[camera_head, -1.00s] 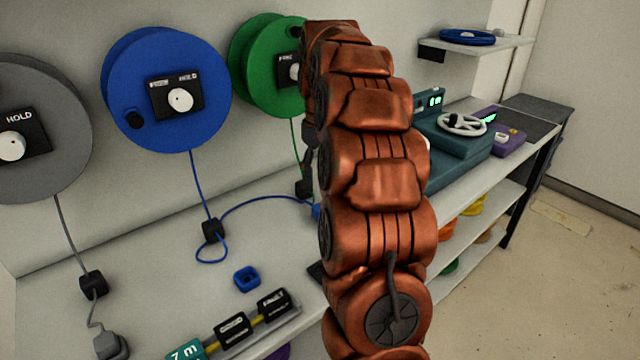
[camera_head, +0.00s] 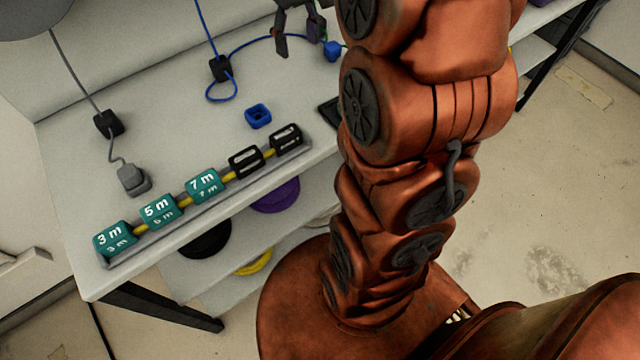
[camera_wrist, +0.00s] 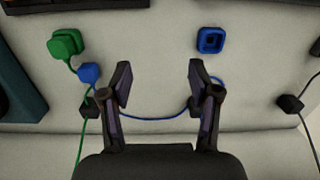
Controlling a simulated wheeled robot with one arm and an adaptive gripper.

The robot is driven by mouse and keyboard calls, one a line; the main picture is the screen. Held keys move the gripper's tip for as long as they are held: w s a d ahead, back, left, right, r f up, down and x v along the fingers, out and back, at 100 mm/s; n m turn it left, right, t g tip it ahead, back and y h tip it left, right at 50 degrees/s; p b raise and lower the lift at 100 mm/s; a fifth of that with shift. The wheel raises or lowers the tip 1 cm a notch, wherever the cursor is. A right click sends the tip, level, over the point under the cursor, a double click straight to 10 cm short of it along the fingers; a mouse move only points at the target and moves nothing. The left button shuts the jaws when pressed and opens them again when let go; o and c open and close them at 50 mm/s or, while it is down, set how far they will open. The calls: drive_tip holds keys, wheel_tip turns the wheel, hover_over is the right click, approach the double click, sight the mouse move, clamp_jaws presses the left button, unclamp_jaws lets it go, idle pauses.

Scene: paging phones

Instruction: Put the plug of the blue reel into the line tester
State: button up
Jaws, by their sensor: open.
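The blue reel's plug (camera_head: 332,50) lies on the bench top beside my gripper (camera_head: 300,42), partly behind the arm. In the wrist view the blue plug (camera_wrist: 90,73) is left of my left finger, outside the open jaws. My gripper (camera_wrist: 160,82) is open and empty, fingers pointing at the bench. The blue cord (camera_wrist: 155,118) runs in an arc below the fingertips. The reel itself is out of view now. A teal housing (camera_wrist: 18,90) shows at the wrist view's left edge; I cannot tell whether it is the line tester.
A green plug (camera_wrist: 65,43) lies close to the blue one. A blue square piece (camera_head: 258,115) lies on clear bench. A grey plug (camera_head: 132,178) is at the left. A rail of marked blocks (camera_head: 160,210) runs along the front edge. Black cord blocks (camera_head: 220,68) stand behind.

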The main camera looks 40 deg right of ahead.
drive_tip(key=shift+g, duration=0.3)
drive_tip(key=s+a+f, duration=0.1)
drive_tip(key=s+a, duration=0.2)
drive_tip(key=s+a+f, duration=0.1)
drive_tip(key=s+a, duration=0.2)
drive_tip(key=s, duration=0.1)
drive_tip(key=s+a, duration=0.2)
drive_tip(key=s, duration=0.1)
drive_tip(key=shift+s+a+f, duration=0.15)
drive_tip(key=shift+a+f, duration=0.25)
drive_tip(key=s+a+f, duration=0.2)
drive_tip(key=s+f, duration=0.1)
drive_tip(key=s, duration=0.3)
drive_tip(key=s+a+f, duration=0.2)
drive_tip(key=s+a, duration=0.1)
drive_tip(key=s, duration=0.4)
drive_tip(key=shift+s+f+g, duration=0.3)
drive_tip(key=shift+f+g, duration=0.1)
drive_tip(key=shift+s+f, duration=0.2)
drive_tip(key=shift+s, duration=0.2)
drive_tip(key=c, duration=0.3)
drive_tip(key=shift+a, duration=0.1)
drive_tip(key=shift+c, duration=0.3)
